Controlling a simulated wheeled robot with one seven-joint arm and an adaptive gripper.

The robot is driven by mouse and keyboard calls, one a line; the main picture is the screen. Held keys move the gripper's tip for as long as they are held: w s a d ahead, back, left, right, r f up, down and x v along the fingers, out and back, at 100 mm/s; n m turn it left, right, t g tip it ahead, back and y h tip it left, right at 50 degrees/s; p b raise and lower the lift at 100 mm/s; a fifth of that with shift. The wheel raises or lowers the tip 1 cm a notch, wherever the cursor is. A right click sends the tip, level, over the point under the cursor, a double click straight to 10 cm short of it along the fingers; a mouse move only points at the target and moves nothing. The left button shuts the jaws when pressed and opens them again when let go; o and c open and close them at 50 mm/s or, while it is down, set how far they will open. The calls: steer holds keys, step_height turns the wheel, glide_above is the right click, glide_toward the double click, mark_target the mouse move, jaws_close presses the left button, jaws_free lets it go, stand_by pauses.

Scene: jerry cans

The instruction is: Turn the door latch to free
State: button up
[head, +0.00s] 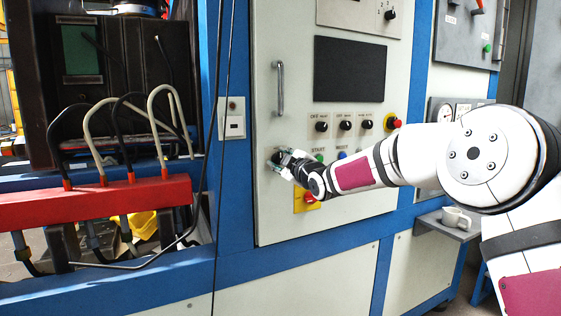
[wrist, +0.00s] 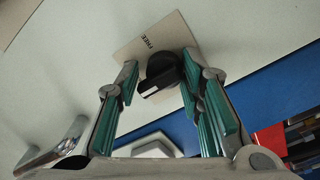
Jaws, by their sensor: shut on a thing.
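The door latch (wrist: 163,72) is a black round knob with a raised bar across it, on a light square plate (wrist: 180,33) marked FREE. In the wrist view my gripper (wrist: 159,66) has one teal-padded finger on each side of the latch and is shut on it. The bar slants down to the left, and the FREE mark sits above the knob. In the head view my gripper (head: 286,160) is at the lower left of the pale cabinet door (head: 290,220) and hides most of the latch.
A vertical metal handle (head: 280,88) is on the door above my gripper. Knobs (head: 345,125) and a dark screen (head: 349,69) are to the upper right. A yellow plate with a red button (head: 308,197) is just below. A mug (head: 455,218) stands on a small shelf at right.

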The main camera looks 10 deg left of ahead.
steer(key=shift+s+a+f+m+b, duration=0.1)
steer(key=shift+a+f+m+b, duration=0.15)
steer(key=shift+f+m, duration=0.2)
steer(key=shift+f+m+b, duration=0.1)
steer(key=shift+m+b, duration=0.25)
steer(key=m+b, duration=0.2)
steer(key=m, duration=0.3)
steer(key=m+b, duration=0.1)
steer(key=m, duration=0.4)
steer(key=shift+m+b, duration=0.3)
steer(key=shift+b, duration=0.1)
steer(key=shift+s+a+m, duration=0.1)
steer(key=shift+a+m, duration=0.05)
steer(key=shift+m, duration=0.95)
jaws_close()
steer(key=shift+r, duration=0.2)
steer(key=shift+d+r, duration=0.2)
steer(key=shift+r, duration=0.2)
